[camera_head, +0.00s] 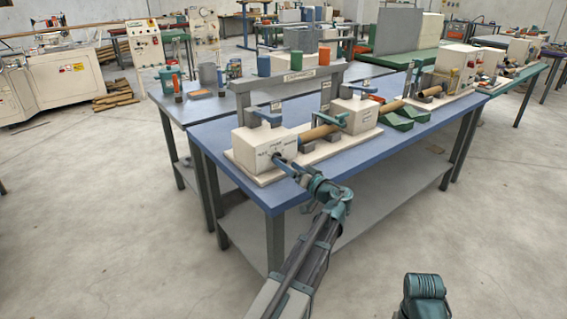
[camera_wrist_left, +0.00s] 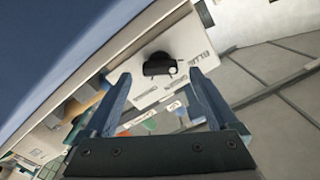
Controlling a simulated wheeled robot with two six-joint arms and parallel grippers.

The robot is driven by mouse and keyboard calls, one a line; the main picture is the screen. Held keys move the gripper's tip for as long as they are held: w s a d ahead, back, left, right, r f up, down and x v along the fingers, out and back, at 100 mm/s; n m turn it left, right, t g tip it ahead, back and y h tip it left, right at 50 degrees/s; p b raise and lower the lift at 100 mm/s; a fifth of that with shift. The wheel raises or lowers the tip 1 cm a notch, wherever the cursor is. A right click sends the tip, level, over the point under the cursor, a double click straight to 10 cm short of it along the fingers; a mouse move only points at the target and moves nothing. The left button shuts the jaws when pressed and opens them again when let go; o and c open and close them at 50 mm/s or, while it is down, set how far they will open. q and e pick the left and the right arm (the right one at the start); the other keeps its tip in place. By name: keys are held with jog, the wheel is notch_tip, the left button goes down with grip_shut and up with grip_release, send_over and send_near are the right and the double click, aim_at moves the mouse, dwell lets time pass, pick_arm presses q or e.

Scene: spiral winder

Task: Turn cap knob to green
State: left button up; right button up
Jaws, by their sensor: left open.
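The dark knob (camera_wrist_left: 158,66) sits on the front face of a white box (camera_head: 264,147) at the near left end of the blue table. In the left wrist view, lettering that looks like BLUE stands to the right of the knob. I cannot tell which way its pointer faces. My left gripper (camera_head: 284,164) is in front of that face. In the left wrist view its two fingers (camera_wrist_left: 159,78) are spread apart and empty, with the knob showing between and beyond their tips. I see no clear view of my right gripper.
The blue table (camera_head: 235,187) carries a second white box (camera_head: 355,115), a brown tube (camera_head: 318,132) and green bins (camera_head: 397,120). A grey raised shelf (camera_head: 285,78) stands behind. More equipment stands at the table's far right. The floor in front is clear.

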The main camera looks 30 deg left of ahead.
pick_arm(q)
jog(key=shift+x, duration=1.5)
jog(key=c, duration=1.4)
jog(key=shift+o, duration=0.2)
jog(key=shift+m, duration=0.4)
jog(key=m, duration=0.5)
jog(key=shift+m, duration=0.3)
jog(key=m, duration=0.5)
jog(key=shift+m, duration=0.4)
